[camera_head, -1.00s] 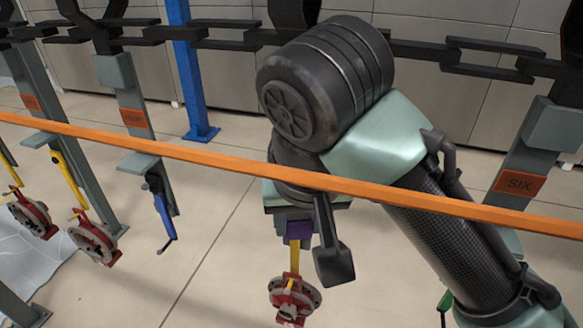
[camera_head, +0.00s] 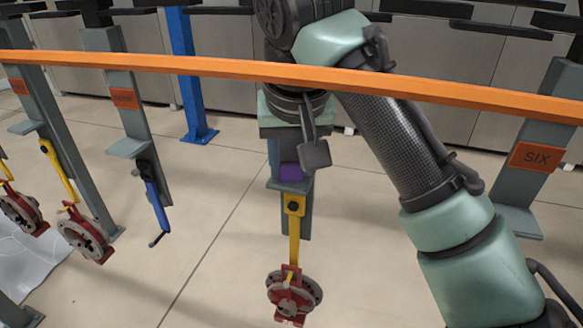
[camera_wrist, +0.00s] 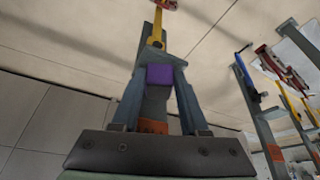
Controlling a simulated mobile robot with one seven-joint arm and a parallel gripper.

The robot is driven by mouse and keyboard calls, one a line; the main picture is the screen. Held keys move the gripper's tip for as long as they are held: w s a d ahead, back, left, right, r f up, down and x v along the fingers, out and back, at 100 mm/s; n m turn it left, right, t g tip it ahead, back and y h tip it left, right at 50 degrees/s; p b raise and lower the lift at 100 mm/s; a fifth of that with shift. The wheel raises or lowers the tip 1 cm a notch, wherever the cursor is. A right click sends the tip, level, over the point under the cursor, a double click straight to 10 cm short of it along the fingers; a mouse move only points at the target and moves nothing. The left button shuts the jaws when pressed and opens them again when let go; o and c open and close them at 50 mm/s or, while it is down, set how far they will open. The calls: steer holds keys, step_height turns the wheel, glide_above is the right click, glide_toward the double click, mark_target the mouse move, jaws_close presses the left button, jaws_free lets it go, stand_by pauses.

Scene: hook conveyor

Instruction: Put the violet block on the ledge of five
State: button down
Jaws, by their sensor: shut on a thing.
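The violet block (camera_head: 291,171) is just above or on a small grey ledge (camera_head: 287,185) of the hanging carrier in the middle of the head view; whether it touches the ledge I cannot tell. The wrist view shows the violet block (camera_wrist: 160,73) between the two fingers of my gripper (camera_wrist: 158,80), which is shut on it. The carrier's orange plate (camera_wrist: 153,127) shows between the fingers, its word unreadable. In the head view my wrist hides the upper part of this carrier and most of the fingers.
A yellow-handled red tool (camera_head: 294,285) hangs below the ledge. An orange rail (camera_head: 200,66) crosses in front of the carriers. A carrier marked SIX (camera_head: 536,157) hangs at right, its ledge (camera_head: 517,222) empty.

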steer(key=shift+s+r, duration=0.1)
steer(key=shift+f, duration=0.25)
steer(key=shift+c, duration=2.1)
jaws_free()
steer(key=shift+r, duration=0.15)
steer(key=b+v, duration=0.1)
steer(key=v, duration=1.1)
